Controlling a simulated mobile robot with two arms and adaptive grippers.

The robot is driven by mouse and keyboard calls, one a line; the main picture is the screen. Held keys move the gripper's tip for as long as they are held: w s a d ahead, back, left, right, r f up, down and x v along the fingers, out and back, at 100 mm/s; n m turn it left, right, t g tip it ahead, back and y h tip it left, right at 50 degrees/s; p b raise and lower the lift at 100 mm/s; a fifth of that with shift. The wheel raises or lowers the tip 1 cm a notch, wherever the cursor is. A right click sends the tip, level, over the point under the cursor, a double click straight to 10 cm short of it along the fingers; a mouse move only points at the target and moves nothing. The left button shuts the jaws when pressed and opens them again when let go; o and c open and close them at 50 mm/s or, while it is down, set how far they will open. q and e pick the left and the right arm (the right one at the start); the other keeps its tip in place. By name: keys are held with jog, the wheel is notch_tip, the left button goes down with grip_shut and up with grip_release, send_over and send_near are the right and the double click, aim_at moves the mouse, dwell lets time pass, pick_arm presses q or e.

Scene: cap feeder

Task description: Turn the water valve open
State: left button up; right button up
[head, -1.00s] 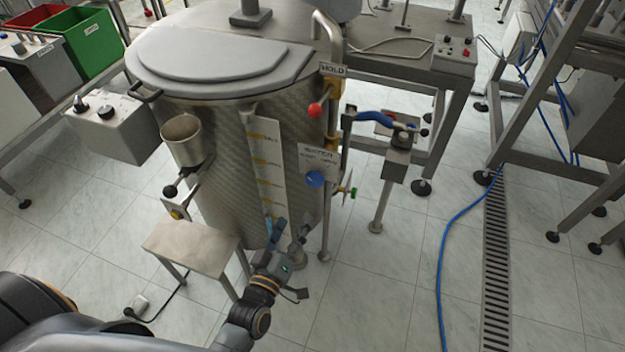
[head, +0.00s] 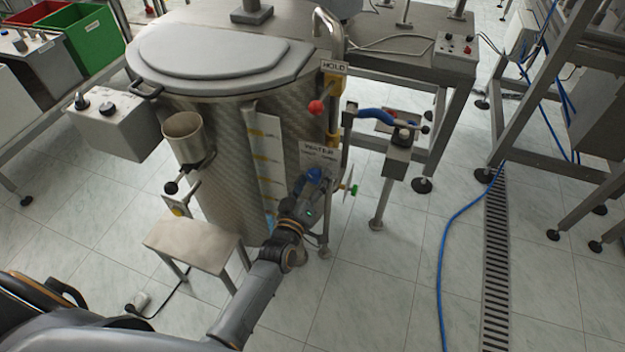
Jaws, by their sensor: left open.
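The water valve is a blue knob (head: 314,174) under a small plate marked WATER (head: 320,153), low on the right front of the large metal tank (head: 228,150). My left gripper (head: 311,188) is open at the blue knob, its fingers overlapping the knob in the picture. Whether the fingers touch the knob I cannot tell, as the gripper hides part of it. My right gripper does not show.
A red ball knob (head: 316,107) sits above, below a HOLD sign (head: 334,67). A green handwheel (head: 351,190) is just right of my gripper. A blue-handled stand (head: 397,160) is farther right. A small metal step (head: 190,240) stands at left.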

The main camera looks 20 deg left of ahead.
pick_arm(q)
jog(key=c, duration=1.1)
jog(key=shift+c, duration=0.2)
jog(key=shift+m, duration=0.4)
jog(key=m+p, duration=0.1)
jog(key=m, duration=0.1)
jog(key=shift+r+m+p, duration=0.15)
jog(key=shift+m+p, duration=0.2)
jog(key=shift+m, duration=0.05)
jog(key=m+p, duration=0.1)
jog(key=m, duration=0.4)
jog(key=shift+d, duration=0.1)
jog(key=m, duration=0.4)
jog(key=shift+m+p, duration=0.35)
jog(key=shift+m, duration=0.05)
jog(key=shift+f+m, duration=0.2)
jog(key=shift+m, duration=2.1)
